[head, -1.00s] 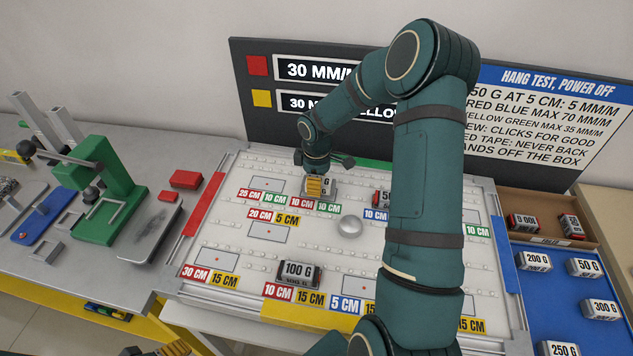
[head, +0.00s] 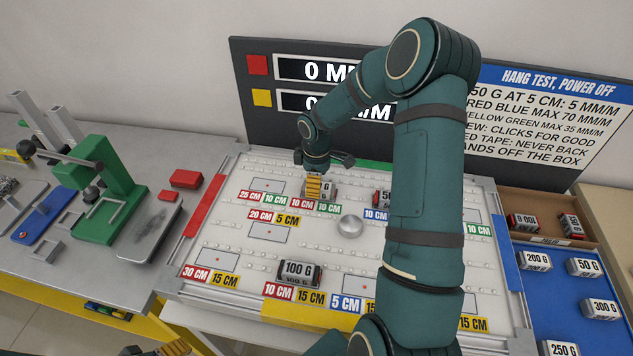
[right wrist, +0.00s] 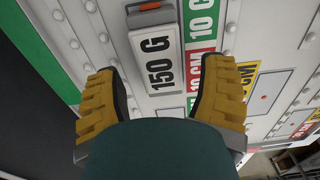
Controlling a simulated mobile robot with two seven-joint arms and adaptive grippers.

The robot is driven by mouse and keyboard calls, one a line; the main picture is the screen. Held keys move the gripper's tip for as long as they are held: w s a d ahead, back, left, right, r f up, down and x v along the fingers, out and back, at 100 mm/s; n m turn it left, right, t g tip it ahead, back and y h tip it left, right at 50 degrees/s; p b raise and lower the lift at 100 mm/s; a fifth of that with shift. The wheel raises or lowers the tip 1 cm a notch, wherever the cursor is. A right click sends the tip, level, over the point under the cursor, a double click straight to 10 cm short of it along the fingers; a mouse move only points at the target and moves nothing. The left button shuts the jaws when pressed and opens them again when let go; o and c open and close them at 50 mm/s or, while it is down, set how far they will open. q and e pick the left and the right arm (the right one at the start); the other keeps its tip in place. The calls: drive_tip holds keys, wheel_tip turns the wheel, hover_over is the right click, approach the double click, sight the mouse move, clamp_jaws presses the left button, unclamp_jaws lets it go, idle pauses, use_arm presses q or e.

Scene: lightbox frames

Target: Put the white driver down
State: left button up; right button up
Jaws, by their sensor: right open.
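My right gripper (head: 314,188) is at the back middle of the white board (head: 335,257). In the right wrist view its yellow fingers (right wrist: 158,72) are spread apart. A weight with a white face marked 150 G (right wrist: 153,61) sits on the board between and just beyond the fingertips, with a gap on each side. In the head view part of this weight (head: 329,190) shows beside the fingers. My left gripper (head: 172,350) barely shows at the bottom edge; its jaws cannot be read. I cannot make out a white driver in either view.
A 100 G weight (head: 298,272) and a silver dome (head: 349,226) are on the board. Several weights stand in the blue tray (head: 560,313) at right. A green press (head: 108,193) stands at left. The display panel (head: 262,120) rises behind the board.

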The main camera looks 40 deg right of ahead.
wheel_tip(320, 180, up, 12)
idle(0.4)
idle(0.5)
